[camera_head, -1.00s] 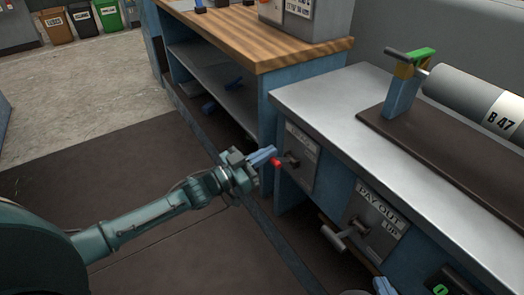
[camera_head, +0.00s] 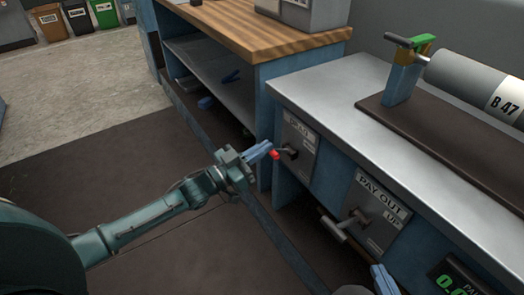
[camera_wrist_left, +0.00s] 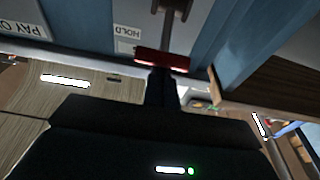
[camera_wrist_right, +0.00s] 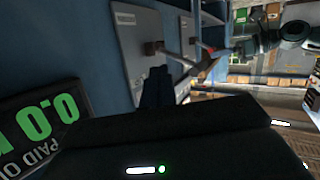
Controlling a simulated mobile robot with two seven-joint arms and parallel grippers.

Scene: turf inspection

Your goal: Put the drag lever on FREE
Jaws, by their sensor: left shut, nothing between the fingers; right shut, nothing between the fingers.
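The DRAG plate (camera_head: 300,146) is on the blue bench front in the head view. Its lever ends in a red grip (camera_head: 275,155), pointing out from the plate. My left gripper (camera_head: 271,147) is shut and empty, its blue fingertips right at the red grip. In the left wrist view the red grip (camera_wrist_left: 162,60) lies across the fingertips (camera_wrist_left: 162,82), seemingly touching; a HOLD label (camera_wrist_left: 127,32) is beside the lever. The FREE label cannot be read. My right gripper (camera_head: 381,278) is shut and empty, low in front of the bench; its fingers also show in the right wrist view (camera_wrist_right: 156,85).
The PAY OUT plate (camera_head: 377,212) with a grey T-handle (camera_head: 338,227) is right of the drag plate. A green-digit counter (camera_head: 458,281) is further right. A roller marked B 47 (camera_head: 482,90) lies on the bench top (camera_head: 335,88). A wood-topped bench (camera_head: 240,45) stands behind.

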